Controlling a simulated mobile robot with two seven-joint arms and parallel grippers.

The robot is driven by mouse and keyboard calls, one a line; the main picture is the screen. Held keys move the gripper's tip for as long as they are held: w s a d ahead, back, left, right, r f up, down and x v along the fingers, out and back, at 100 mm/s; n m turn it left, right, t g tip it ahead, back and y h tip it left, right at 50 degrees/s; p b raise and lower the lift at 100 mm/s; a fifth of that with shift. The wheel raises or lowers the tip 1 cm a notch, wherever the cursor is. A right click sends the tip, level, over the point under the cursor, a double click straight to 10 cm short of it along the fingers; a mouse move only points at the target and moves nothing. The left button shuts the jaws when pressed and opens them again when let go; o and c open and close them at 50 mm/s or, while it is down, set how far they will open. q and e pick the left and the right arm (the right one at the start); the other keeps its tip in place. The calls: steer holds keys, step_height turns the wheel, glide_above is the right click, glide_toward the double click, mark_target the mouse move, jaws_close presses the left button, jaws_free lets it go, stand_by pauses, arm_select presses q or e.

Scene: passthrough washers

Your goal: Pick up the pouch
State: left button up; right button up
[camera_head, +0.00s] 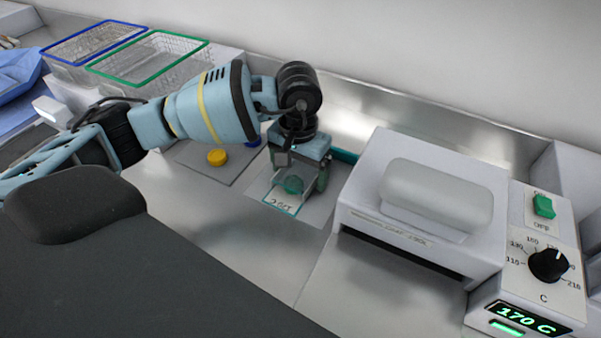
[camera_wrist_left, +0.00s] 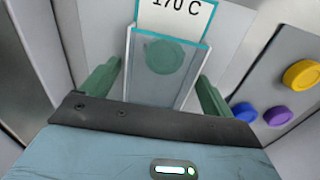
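The pouch (camera_head: 284,206) is a flat clear packet with a teal edge, a printed label and a green round item inside. It lies on a pale sheet on the counter. In the left wrist view the pouch (camera_wrist_left: 160,72) lies between the two green fingers, its label reading 170 C. My left gripper (camera_head: 296,184) is above the pouch, pointing down, with its fingers apart on either side of it. The left wrist view shows gaps between the fingers (camera_wrist_left: 155,88) and the pouch's sides. My right gripper is not in view.
A white sealing machine (camera_head: 432,190) with a dial and a 170 C display stands right of the pouch. A grey board with a yellow knob (camera_head: 217,157) and blue knob lies to the left. Blue-rimmed (camera_head: 93,42) and green-rimmed (camera_head: 150,58) wire baskets stand at the back left.

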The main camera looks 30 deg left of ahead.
mark_target(299, 172)
arm_select(q)
steer(key=c, duration=0.8)
step_height(299, 172, up, 9)
steer(key=shift+f, duration=0.2)
steer(key=shift+r, duration=0.7)
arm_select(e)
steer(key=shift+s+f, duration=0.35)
arm_select(q)
steer(key=shift+s, duration=0.1)
